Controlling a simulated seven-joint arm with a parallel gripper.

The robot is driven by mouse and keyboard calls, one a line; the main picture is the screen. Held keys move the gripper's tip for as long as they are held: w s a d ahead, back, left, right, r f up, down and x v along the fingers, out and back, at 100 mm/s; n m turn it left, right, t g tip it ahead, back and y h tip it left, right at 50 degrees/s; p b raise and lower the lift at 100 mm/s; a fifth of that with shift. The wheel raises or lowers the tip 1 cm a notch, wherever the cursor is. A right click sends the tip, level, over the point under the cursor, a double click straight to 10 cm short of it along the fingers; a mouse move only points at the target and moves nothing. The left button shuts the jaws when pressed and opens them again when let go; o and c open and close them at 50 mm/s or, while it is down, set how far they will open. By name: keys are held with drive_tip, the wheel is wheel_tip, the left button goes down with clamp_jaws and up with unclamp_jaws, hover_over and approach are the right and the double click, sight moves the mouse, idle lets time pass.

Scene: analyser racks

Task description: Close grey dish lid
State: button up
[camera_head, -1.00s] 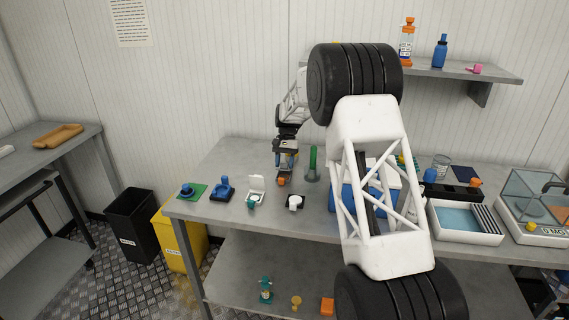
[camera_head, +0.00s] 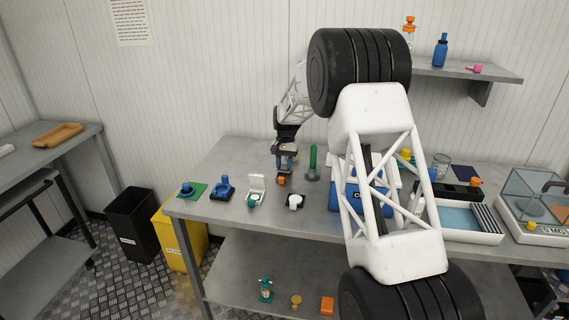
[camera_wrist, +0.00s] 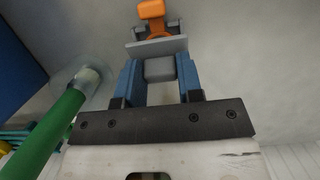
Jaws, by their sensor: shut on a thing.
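The grey dish, with an orange knob at its front, stands on the bench under my gripper. In the wrist view its grey lid (camera_wrist: 157,46) shows as a flat plate just beyond the fingertips, and the orange knob (camera_wrist: 152,10) lies past it. My gripper (camera_wrist: 160,69) has its blue fingers shut on a grey block that appears joined to the lid. In the head view my gripper (camera_head: 285,160) is right above the orange knob (camera_head: 281,181). The gripper hides most of the dish, so the lid's exact angle cannot be told.
A green tube (camera_head: 313,160) stands on a round base close right of my gripper. A blue box (camera_head: 345,195) is farther right.

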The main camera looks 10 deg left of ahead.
sight(283, 171)
drive_tip(key=shift+s+f+t, duration=0.35)
drive_tip(key=shift+s+t, duration=0.05)
drive_tip(key=shift+t, duration=0.65)
drive_tip(key=shift+s+f+t, duration=0.35)
drive_tip(key=shift+t, duration=0.7)
drive_tip(key=o, duration=0.9)
drive_tip(key=shift+o, duration=0.2)
drive_tip(key=shift+r, duration=0.1)
drive_tip(key=shift+s+r, duration=0.2)
drive_tip(key=shift+r, duration=1.05)
drive_tip(key=shift+s+r, duration=0.15)
drive_tip(key=shift+r, duration=1.05)
drive_tip(key=shift+s+r, duration=0.2)
drive_tip(key=shift+r, duration=1.05)
drive_tip(key=shift+r, duration=0.1)
